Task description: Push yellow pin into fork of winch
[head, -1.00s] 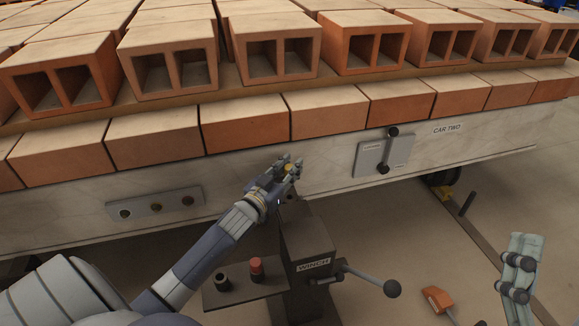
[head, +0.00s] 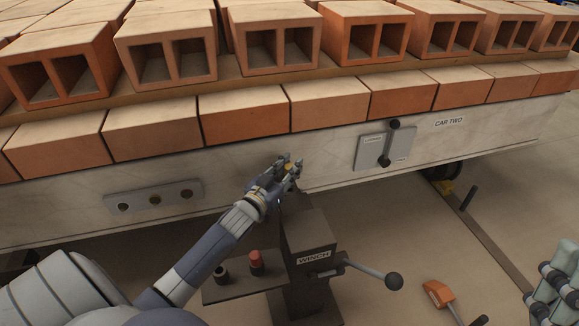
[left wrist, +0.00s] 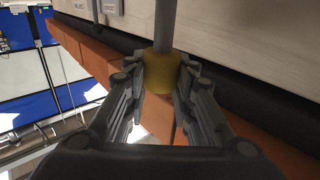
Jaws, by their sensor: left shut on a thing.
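The yellow pin (head: 289,167) shows as a small yellow spot between the fingers of my left gripper (head: 287,172). In the left wrist view the fingers of my left gripper (left wrist: 162,85) are shut on the yellow pin (left wrist: 161,68), a yellow collar around a grey rod. The dark winch (head: 308,240) stands just below and right of my left gripper. Its top, where my gripper is, is partly hidden, and I cannot make out the fork. My right gripper (head: 555,280) is at the lower right edge, away from the winch, partly cut off; its finger state is unclear.
A kiln car (head: 330,165) loaded with hollow bricks runs across behind the winch. A side shelf (head: 240,288) holds a black knob and a red knob. The crank handle (head: 365,272) sticks out right. An orange-headed tool (head: 438,293) lies on the floor.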

